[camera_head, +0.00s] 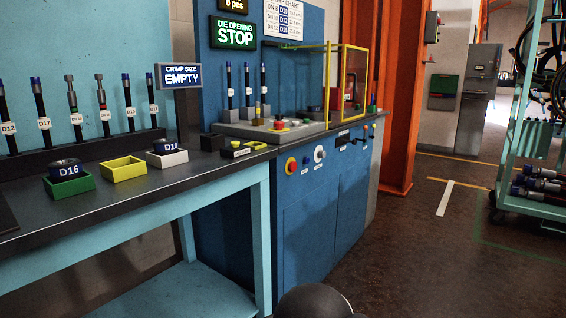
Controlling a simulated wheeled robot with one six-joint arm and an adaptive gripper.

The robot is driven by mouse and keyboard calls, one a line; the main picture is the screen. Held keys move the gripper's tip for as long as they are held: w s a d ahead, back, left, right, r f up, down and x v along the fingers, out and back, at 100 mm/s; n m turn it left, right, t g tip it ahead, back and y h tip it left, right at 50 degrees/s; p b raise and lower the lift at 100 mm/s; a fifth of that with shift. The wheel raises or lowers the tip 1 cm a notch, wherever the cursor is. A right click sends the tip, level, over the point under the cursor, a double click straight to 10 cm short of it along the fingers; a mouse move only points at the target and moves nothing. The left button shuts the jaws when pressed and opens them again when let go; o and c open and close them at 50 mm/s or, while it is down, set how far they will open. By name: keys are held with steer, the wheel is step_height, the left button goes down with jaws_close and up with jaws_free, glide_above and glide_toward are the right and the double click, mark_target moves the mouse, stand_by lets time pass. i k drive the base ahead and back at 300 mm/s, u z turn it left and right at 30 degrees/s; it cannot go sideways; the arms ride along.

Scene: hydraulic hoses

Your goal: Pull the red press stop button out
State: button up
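A red mushroom button (279,124) on a yellow base stands on the grey top plate of the blue press cabinet (310,235). A round orange-red knob (291,165) with a yellow surround is on the cabinet's front face, left of a white round dial (319,153). I cannot tell which of the two is the press stop, nor whether either is pressed in. A green sign (232,33) above reads "DIE OPENING STOP". My gripper is not in view.
A workbench (215,185) at left holds a green tray (69,187), a yellow tray (123,169) and a white tray (167,158). A yellow-framed clear guard (348,80) stands on the press. Floor (410,245) is open right of the cabinet; a hose cart (530,140) stands far right.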

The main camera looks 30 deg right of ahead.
mark_target(292, 167)
steer(key=z, duration=0.4)
steer(key=i, duration=0.95)
steer(key=z, duration=0.5)
